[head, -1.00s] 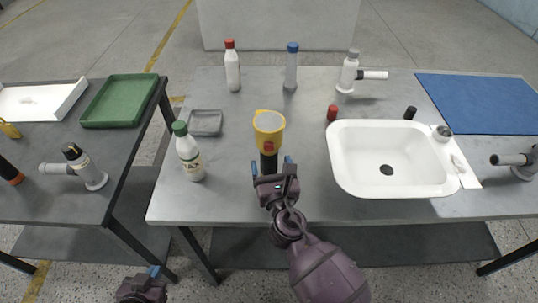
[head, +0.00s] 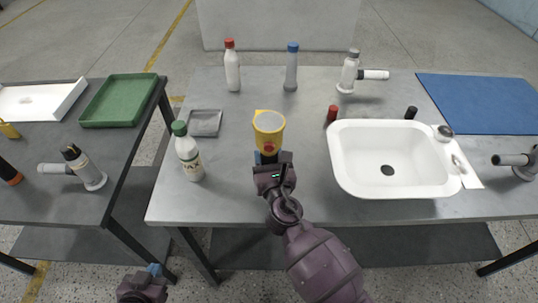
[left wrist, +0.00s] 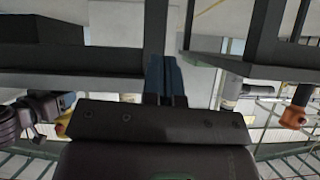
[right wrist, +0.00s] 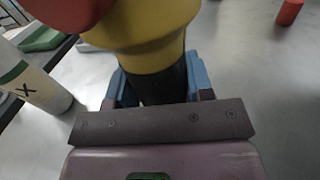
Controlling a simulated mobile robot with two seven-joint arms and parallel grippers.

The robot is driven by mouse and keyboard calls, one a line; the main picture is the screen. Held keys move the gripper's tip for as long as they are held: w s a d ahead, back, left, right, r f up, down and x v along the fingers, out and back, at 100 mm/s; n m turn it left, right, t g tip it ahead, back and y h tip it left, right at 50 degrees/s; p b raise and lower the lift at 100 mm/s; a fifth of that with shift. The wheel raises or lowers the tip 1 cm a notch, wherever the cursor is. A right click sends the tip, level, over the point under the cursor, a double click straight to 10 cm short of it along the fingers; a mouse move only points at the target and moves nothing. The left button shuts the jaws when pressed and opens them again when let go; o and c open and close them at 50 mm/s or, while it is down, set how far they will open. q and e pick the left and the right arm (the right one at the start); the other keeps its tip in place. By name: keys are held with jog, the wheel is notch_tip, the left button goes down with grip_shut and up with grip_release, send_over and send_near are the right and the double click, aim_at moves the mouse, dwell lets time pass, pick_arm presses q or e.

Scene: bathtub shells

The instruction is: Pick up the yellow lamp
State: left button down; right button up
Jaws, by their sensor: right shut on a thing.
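The yellow lamp (head: 268,122) has a yellow head, a red button and a black handle, and is on the grey table between the green-capped bottle and the sink. It fills the top of the right wrist view (right wrist: 150,50). My right gripper (head: 268,158) is shut on its black handle, with blue fingers on both sides in the right wrist view (right wrist: 160,85). The lower handle is hidden by the gripper. My left gripper (head: 154,269) is low in front of the tables, away from the lamp. Its blue fingers are together and empty in the left wrist view (left wrist: 165,78).
A green-capped bottle (head: 188,155) stands left of the lamp, near a small grey tray (head: 205,123). A white sink (head: 350,165) and a red cylinder (head: 332,115) are to the right. Two bottles stand behind. Bare tabletop lies between the lamp and the sink.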

aim_at(269, 120)
jog(key=shift+r, duration=0.1)
